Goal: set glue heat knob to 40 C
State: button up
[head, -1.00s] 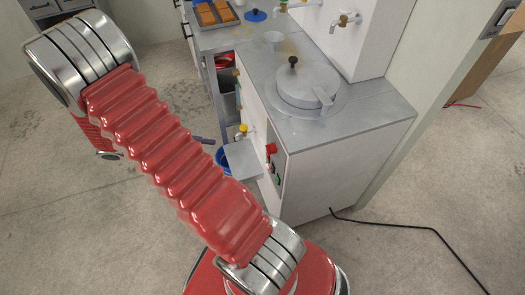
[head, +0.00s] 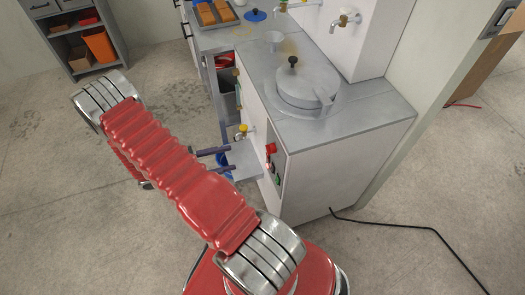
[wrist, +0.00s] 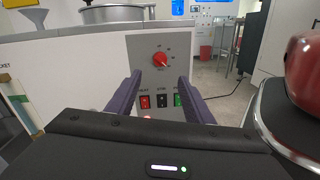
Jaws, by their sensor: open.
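In the head view a small red part (head: 270,149) shows on the machine's front edge. My gripper (wrist: 157,78) is open and empty, its two purple fingers either side of the knob in the picture, apart from it. In the head view my gripper's fingers (head: 226,150) point right toward the machine's front.
Below the knob sit a red switch (wrist: 145,101), a dark switch (wrist: 161,101) and a green switch (wrist: 178,100). A lidded pot (head: 304,84) is set in the machine top. A grey shelf (head: 243,160) juts from the front. A black cable (head: 420,228) lies on the floor.

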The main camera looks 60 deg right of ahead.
aim_at(267, 150)
jog(key=x, duration=1.3)
jog(key=shift+s+d, duration=0.25)
jog(key=shift+s, duration=0.1)
jog(key=shift+c, duration=0.2)
jog(key=c, duration=0.9)
jog(key=shift+a, duration=0.2)
jog(key=shift+c, duration=0.4)
jog(key=shift+d, duration=0.15)
jog(key=shift+d, duration=0.1)
